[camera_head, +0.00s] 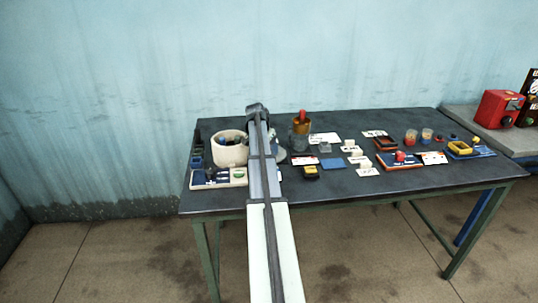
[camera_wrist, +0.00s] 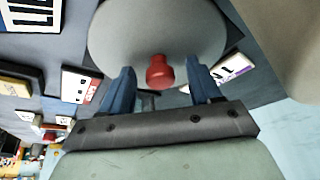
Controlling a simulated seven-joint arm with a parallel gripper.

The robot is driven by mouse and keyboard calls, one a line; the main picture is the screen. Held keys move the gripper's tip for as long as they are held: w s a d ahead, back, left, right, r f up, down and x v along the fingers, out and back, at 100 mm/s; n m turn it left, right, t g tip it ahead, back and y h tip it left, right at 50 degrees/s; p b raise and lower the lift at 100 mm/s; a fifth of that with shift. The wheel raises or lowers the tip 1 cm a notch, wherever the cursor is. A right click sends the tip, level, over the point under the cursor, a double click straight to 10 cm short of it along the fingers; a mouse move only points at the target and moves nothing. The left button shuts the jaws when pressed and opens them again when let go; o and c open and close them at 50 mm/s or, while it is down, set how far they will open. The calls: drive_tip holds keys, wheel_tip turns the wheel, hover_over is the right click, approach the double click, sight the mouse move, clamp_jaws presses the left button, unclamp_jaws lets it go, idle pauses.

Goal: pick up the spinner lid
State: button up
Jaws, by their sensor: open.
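The spinner lid (camera_wrist: 125,28) is a wide grey disc with a red knob (camera_wrist: 160,71), seen close up in the wrist view. My gripper (camera_wrist: 159,77) is open, with one blue finger on each side of the knob. Gaps show between the fingers and the knob, and the jaws hold nothing. In the head view my arm covers most of the lid, and only a grey edge (camera_head: 279,155) shows on the arm's right side. My fingertips are hidden there.
A cream tub (camera_head: 229,150) stands close left of my arm and shows large in the wrist view (camera_wrist: 285,40). An amber container with a red top (camera_head: 302,122) stands right of the arm. Cards and small items fill the dark table (camera_head: 440,185) further right.

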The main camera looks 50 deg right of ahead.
clamp_jaws()
idle(0.6)
drive_tip(key=shift+r, duration=0.1)
